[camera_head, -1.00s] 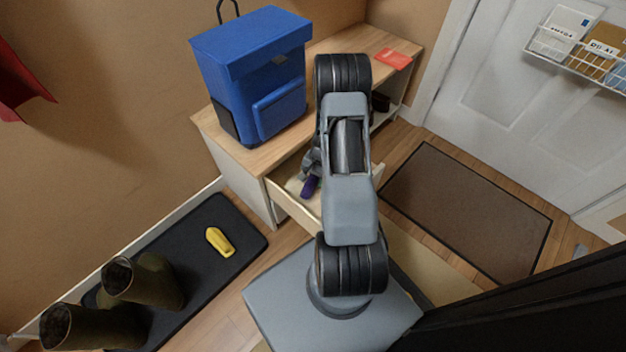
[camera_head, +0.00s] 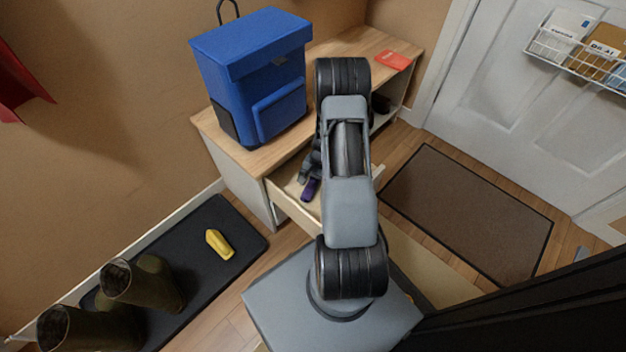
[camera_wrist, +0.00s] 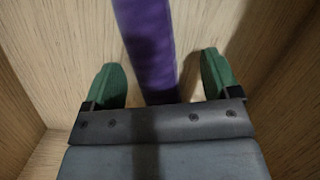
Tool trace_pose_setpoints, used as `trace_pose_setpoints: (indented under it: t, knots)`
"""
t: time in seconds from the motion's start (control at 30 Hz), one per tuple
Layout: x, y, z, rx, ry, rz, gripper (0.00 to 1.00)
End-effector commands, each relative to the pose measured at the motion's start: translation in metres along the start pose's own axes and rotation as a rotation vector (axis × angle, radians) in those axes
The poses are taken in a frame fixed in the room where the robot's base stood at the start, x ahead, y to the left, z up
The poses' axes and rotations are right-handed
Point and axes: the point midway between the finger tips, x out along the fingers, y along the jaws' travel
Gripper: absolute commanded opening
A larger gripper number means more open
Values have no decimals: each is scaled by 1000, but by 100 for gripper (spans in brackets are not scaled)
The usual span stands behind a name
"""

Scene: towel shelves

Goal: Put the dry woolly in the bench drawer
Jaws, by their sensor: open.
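A long purple cloth item (camera_wrist: 150,45), which looks like the woolly, lies inside the bench drawer. The drawer's pale wooden floor (camera_wrist: 55,50) fills the wrist view. My gripper's green fingers (camera_wrist: 160,78) are open, one on each side of the purple item and apart from it. In the head view the drawer (camera_head: 292,208) is pulled out from the bench, and the purple item (camera_head: 311,190) shows as a small patch in it. My arm hides much of the drawer. I cannot tell whether the item is dry.
A blue backpack (camera_head: 250,75) and a red booklet (camera_head: 393,60) are on the bench top (camera_head: 335,48). A black tray (camera_head: 240,236) with boots (camera_head: 150,283) and a yellow object (camera_head: 219,243) lies at left. A brown doormat (camera_head: 470,210) lies by the door.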

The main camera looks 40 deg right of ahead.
Motion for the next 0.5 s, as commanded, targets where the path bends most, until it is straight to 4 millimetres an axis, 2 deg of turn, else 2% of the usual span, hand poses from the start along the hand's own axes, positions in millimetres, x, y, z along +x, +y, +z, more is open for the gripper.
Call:
trace_pose_setpoints:
  t: [0.17, 0.5]
  knots:
    - [-18, -1, 1, -1, 2, -1, 82]
    - [-84, -1, 1, 0, 3, -1, 82]
